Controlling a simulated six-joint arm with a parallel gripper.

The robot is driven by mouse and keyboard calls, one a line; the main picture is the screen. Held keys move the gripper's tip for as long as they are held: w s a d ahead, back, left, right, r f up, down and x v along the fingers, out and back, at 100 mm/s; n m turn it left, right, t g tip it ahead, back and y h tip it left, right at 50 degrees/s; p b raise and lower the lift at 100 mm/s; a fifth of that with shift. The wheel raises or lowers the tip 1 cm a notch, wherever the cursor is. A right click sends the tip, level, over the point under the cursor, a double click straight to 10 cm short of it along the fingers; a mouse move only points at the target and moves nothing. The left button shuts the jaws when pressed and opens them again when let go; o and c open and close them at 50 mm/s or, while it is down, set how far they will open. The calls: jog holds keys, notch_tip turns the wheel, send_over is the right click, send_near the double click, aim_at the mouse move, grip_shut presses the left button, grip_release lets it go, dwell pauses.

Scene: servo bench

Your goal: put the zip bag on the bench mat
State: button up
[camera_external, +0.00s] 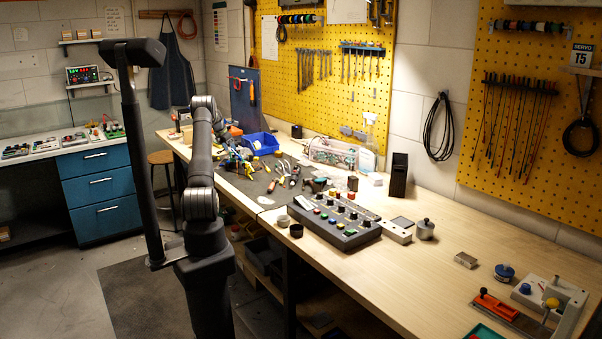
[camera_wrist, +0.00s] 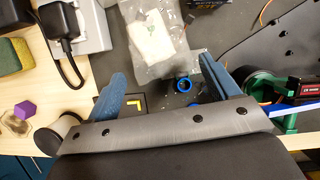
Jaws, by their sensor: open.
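In the wrist view the zip bag (camera_wrist: 152,38), clear with a white content, lies flat ahead of my gripper (camera_wrist: 166,84). The blue fingers are apart, with nothing held between them. In the external view my gripper (camera_external: 238,158) is over the far left part of the bench, near the dark mat (camera_external: 262,200). The bag cannot be made out there.
A black charger (camera_wrist: 62,24) on a grey box and a sponge (camera_wrist: 14,56) are at left; a green tool (camera_wrist: 272,90) is at right. In the external view, a blue bin (camera_external: 260,143) and a control box (camera_external: 333,220) stand nearby.

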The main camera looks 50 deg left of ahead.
jog(key=v, duration=0.8)
jog(key=shift+r, duration=0.2)
jog(key=shift+f, duration=0.1)
jog(key=x, duration=1.2)
jog(key=shift+s+r, duration=0.1)
jog(key=shift+r, duration=1.7)
jog(key=shift+f, duration=0.15)
